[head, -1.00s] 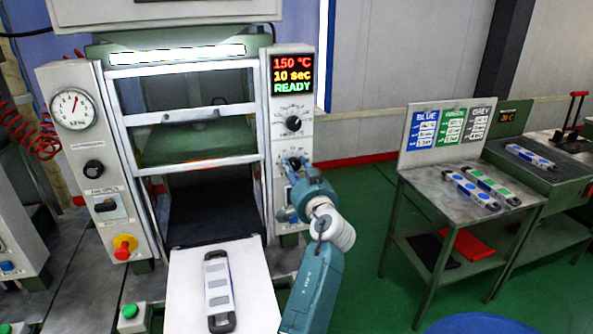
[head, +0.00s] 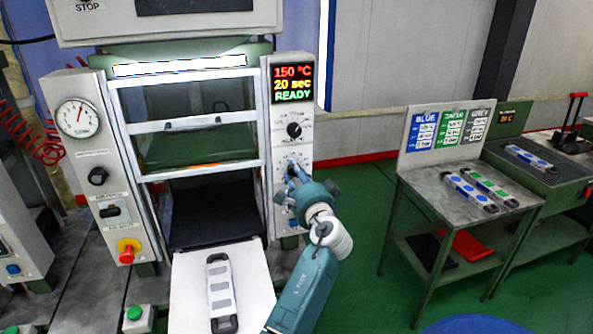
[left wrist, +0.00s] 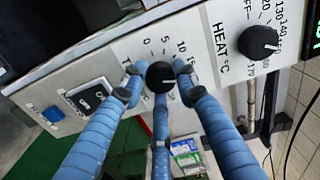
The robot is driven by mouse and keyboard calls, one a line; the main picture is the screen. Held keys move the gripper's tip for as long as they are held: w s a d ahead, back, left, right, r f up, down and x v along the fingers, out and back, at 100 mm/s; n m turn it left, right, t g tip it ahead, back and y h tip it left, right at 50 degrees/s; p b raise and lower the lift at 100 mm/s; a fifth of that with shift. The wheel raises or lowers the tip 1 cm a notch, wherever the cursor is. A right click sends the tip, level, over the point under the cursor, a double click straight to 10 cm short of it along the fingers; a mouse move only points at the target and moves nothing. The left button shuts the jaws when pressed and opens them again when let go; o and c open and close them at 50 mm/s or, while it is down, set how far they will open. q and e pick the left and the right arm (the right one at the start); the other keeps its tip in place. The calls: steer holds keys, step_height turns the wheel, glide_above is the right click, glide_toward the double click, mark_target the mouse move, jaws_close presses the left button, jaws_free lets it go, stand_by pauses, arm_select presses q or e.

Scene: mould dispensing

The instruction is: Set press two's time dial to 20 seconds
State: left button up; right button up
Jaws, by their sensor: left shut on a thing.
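Press two's display (head: 292,82) reads 150 °C, 20 sec, READY. The black time dial (left wrist: 160,77) sits on the white panel, with a printed scale showing 0, 5, 10 and 15 in the left wrist view. My left gripper (head: 293,172) reaches the lower dial on the press's right panel. In the left wrist view its blue fingers close around the time dial from several sides. The fingers hide part of the scale. My right gripper is not in view.
The heat dial (left wrist: 258,42) is just above the time dial, also in the head view (head: 294,130). A grey-and-black mould (head: 219,292) lies on the white plate (head: 186,300) before the press. A side table (head: 425,178) at the right holds more moulds.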

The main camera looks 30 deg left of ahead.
arm_select(q)
steer(key=shift+a+r+m+p, duration=0.15)
steer(key=shift+r+m+p, duration=0.15)
steer(key=shift+m, duration=0.4)
steer(key=o, duration=1.1)
steer(key=shift+a+f, duration=0.1)
steer(key=shift+f, duration=0.1)
steer(key=v, duration=1.2)
